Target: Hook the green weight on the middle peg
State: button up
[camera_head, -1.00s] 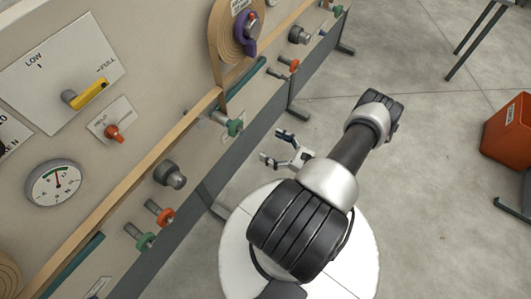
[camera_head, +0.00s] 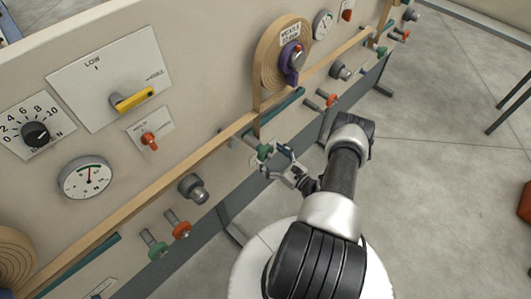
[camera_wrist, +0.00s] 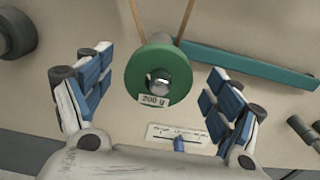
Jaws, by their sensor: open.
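A green round weight (camera_head: 264,151) sits on the front of the machine panel, just below the wooden strip, with a tan strap running up from it. In the wrist view the green weight (camera_wrist: 157,73) faces me, with a metal stub at its centre and a 200 g label. My gripper (camera_head: 278,161) is open in front of it. In the wrist view the fingers stand left and right of the weight, apart from it. I cannot tell which peg is the middle one.
A dark grey knob (camera_head: 193,187) sticks out left of the gripper. An orange-red piece (camera_head: 329,99) on a peg and a purple-clamped roll (camera_head: 285,60) are farther right. A scale with a blue pointer (camera_wrist: 178,142) lies below the weight.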

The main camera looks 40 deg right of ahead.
jog(key=shift+w+a, duration=0.1)
jog(key=shift+w, duration=1.25)
jog(key=c, duration=1.9)
jog(key=shift+c, duration=0.2)
